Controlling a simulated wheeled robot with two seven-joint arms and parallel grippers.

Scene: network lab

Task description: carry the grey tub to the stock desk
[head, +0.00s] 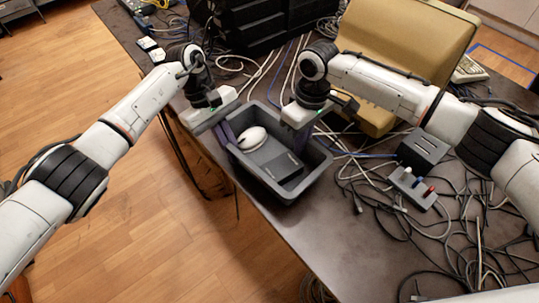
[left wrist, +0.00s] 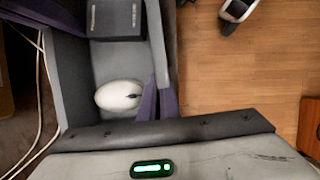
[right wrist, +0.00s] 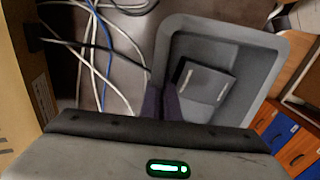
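The grey tub (head: 319,163) is at the left edge of the dark table in the head view. It holds a white mouse (head: 252,137) and a dark flat box (head: 282,168). My left gripper (head: 226,132) is at the tub's left wall; the left wrist view shows its purple fingers (left wrist: 161,101) close on both sides of that wall. My right gripper (head: 299,134) is at the opposite wall; its fingers (right wrist: 162,104) straddle the rim in the right wrist view. Whether the tub rests on the table or hangs just above it, I cannot tell.
The table (head: 325,242) is bare in front of the tub. Tangled cables (head: 385,200), a grey holder with coloured plugs (head: 413,187) and a dark box (head: 422,150) lie to the right. A tan case (head: 405,35) and black equipment (head: 255,25) stand behind. Wooden floor (head: 130,235) is open at left.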

